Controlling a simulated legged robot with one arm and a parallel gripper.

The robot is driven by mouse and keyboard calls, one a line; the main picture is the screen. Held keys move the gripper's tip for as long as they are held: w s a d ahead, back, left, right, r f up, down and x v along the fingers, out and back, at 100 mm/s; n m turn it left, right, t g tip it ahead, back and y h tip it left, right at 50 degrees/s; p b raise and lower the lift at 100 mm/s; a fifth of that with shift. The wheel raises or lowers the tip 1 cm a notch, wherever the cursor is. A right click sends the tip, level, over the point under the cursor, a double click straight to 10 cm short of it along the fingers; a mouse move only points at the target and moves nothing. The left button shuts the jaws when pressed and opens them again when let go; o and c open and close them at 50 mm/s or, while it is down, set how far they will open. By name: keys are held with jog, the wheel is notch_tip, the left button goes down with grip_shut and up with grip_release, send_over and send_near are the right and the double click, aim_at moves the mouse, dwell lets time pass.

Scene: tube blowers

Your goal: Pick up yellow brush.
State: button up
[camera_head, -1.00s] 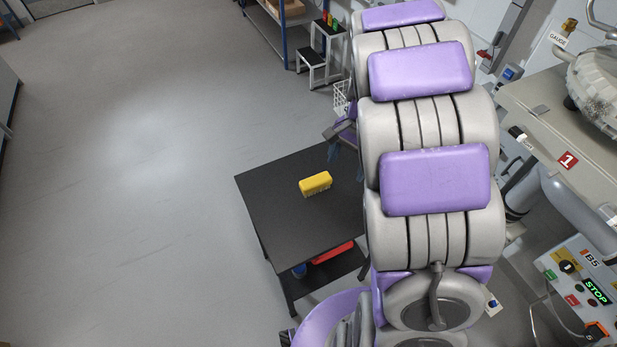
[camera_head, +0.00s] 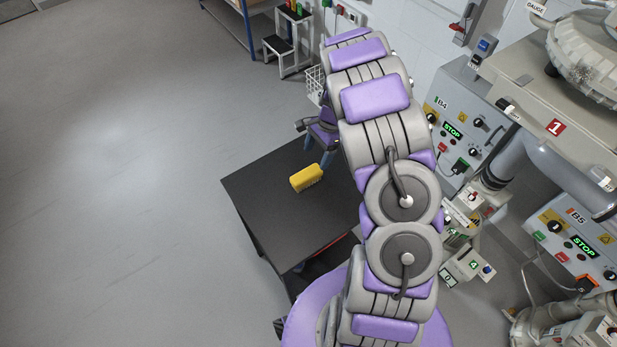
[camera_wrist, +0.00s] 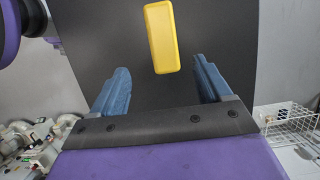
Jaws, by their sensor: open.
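The yellow brush (camera_head: 307,177) lies on a black table (camera_head: 262,214), near its far edge in the head view. In the wrist view the brush (camera_wrist: 162,37) shows at the top, upright in the picture, beyond the gap between my fingers. My gripper (camera_wrist: 159,80) is open with two blue fingers apart and nothing between them. In the head view my gripper (camera_head: 318,155) is at the far side of the table, beyond the brush and apart from it, partly hidden by my arm.
A red item (camera_head: 330,243) sits on the table's lower shelf. A white wire basket (camera_wrist: 290,125) is at the right in the wrist view. Control boxes (camera_head: 470,128) and pipes stand right of my arm. The floor left of the table is clear.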

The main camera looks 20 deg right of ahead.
aim_at(308, 173)
jog(key=a+f, duration=0.2)
jog(key=f, duration=0.1)
jog(key=a+f+b, duration=0.1)
jog(key=f, duration=0.1)
jog(key=shift+s+a+f, duration=0.1)
jog(key=shift+a+f, duration=0.1)
jog(key=shift+a, duration=0.1)
jog(key=shift+d+f, duration=0.25)
jog(key=shift+f, duration=0.2)
jog(key=x, duration=0.2)
jog(key=b+x, duration=0.1)
jog(key=x, duration=0.1)
jog(key=shift+w+d+f, duration=0.2)
jog(key=shift+d, duration=0.15)
jog(key=shift+a+f, duration=0.25)
jog(key=shift+a, duration=0.4)
jog(key=shift+d+f, duration=0.1)
jog(key=shift+d, duration=0.45)
jog(key=shift+c, duration=0.4)
jog(key=shift+a, duration=0.4)
jog(key=c, duration=1)
jog(key=shift+d, duration=0.25)
